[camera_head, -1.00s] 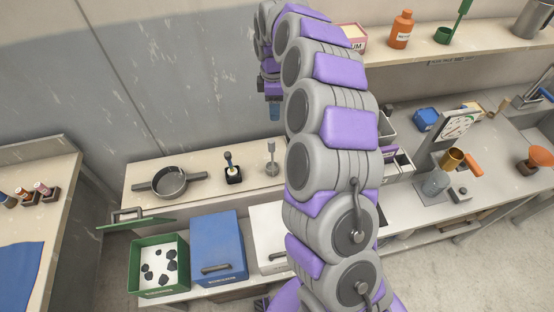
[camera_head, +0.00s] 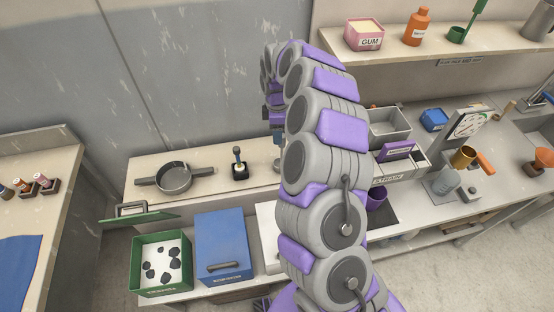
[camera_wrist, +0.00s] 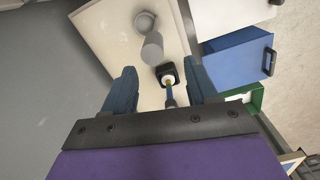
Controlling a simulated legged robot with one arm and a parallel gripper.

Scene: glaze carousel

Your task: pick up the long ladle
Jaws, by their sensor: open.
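A green cup with a long upright handle (camera_head: 467,22), the thing that looks most like a long ladle, stands on the upper shelf at the top right of the head view. The wrist view does not show it. My gripper (camera_head: 278,137) is far to its left, above the back bench and partly hidden by my arm. In the wrist view my gripper (camera_wrist: 160,80) is open, with two blue fingers apart and nothing held. A blue-handled tool in a black stand (camera_wrist: 168,74) shows between and beyond the fingers. A grey upright tool (camera_wrist: 152,47) stands beside it.
An orange bottle (camera_head: 416,27) and a pink GUM box (camera_head: 364,35) share the shelf. A dark pan (camera_head: 172,178), a blue box (camera_head: 221,243) and a green bin with black lumps (camera_head: 137,270) are at the left. A brass cup with an orange handle (camera_head: 463,157) stands at the right.

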